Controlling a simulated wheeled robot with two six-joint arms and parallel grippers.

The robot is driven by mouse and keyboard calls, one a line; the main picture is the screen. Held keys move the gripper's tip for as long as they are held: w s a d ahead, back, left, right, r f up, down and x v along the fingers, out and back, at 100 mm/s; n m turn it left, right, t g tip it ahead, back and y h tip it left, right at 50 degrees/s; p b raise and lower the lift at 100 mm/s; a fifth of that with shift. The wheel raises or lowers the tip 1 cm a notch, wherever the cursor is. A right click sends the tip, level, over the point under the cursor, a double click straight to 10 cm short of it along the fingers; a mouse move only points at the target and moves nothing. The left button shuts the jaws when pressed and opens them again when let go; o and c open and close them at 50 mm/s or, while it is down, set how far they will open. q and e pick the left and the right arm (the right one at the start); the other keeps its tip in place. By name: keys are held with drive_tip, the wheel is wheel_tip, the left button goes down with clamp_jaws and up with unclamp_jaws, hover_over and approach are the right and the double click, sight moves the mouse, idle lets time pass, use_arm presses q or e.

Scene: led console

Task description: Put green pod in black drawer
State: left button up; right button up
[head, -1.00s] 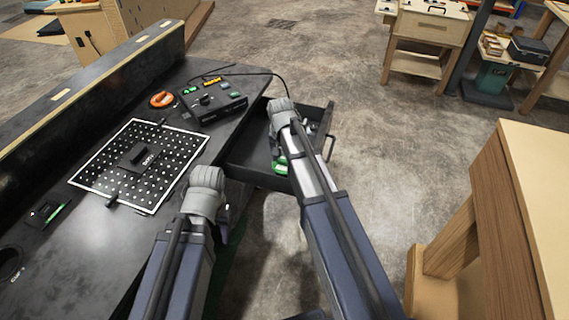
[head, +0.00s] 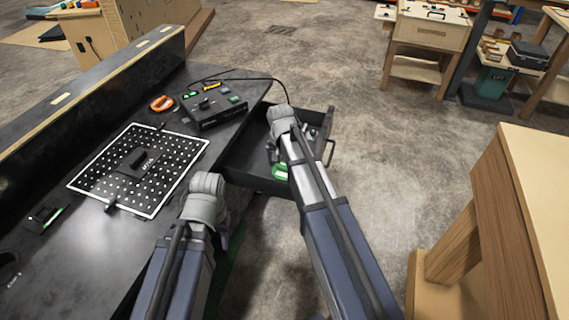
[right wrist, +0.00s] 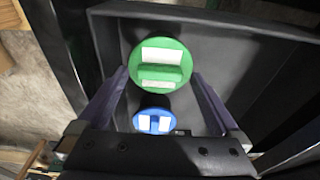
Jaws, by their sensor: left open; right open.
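The green pod (right wrist: 160,62) is a round green disc with white patches, lying inside the open black drawer (head: 245,178). It also shows in the head view (head: 281,172), partly covered by my right arm. My right gripper (right wrist: 160,78) is open above the drawer, with one finger on each side of the green pod in the right wrist view. I cannot tell whether the fingers touch it. My left gripper (head: 224,238) is beside the bench's front edge, away from the drawer; its fingers are mostly hidden behind the wrist.
A blue pod (right wrist: 155,121) lies near the green one. On the bench are a console box (head: 213,105), an orange ring-shaped item (head: 161,103) and a perforated board (head: 112,180). A wooden table (head: 535,170) stands at the right, with open floor between.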

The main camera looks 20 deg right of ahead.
sight(283, 175)
wheel_tip(283, 175, up, 12)
drive_tip(key=s+a+p, duration=0.1)
drive_tip(key=s+p, duration=0.1)
drive_tip(key=p, duration=1)
drive_tip(key=s+a+n, duration=0.5)
drive_tip(key=s+a, duration=0.1)
drive_tip(key=s, duration=0.4)
drive_tip(key=s+a+n+g, duration=0.1)
drive_tip(key=s+a+n, duration=0.4)
drive_tip(key=s, duration=0.5)
drive_tip(key=shift+s+a+n+g, duration=0.3)
drive_tip(key=shift+s+a, duration=0.05)
drive_tip(key=shift+a, duration=0.35)
